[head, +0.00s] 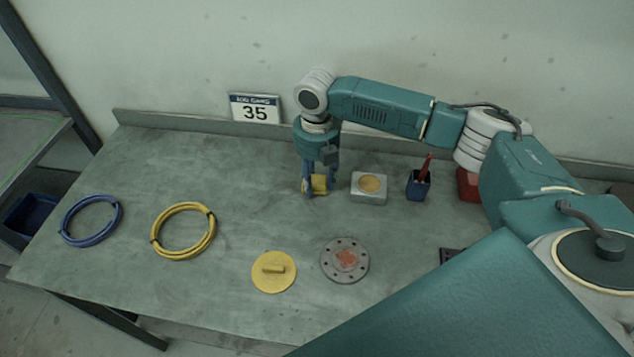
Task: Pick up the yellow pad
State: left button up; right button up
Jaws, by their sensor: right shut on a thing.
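My right gripper (312,185) points down near the back middle of the table, under the bent teal arm that comes in from the right. Its fingers are shut on the yellow pad (319,184), a small block that shows between and beside them. The fingers hide part of the pad. I cannot tell whether the pad touches the table or hangs just above it. My left gripper is not in view.
A grey block with a round tan top (369,187) stands just right of the gripper. Beyond it is a blue pen cup (418,186). A yellow disc (273,272), a grey flange (345,260), a yellow coil (183,231) and a blue coil (91,221) lie on the table (225,300).

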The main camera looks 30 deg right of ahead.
aim_at(317, 179)
notch_tip(317, 179, up, 19)
jog(key=b, duration=0.2)
jog(key=shift+b, duration=0.4)
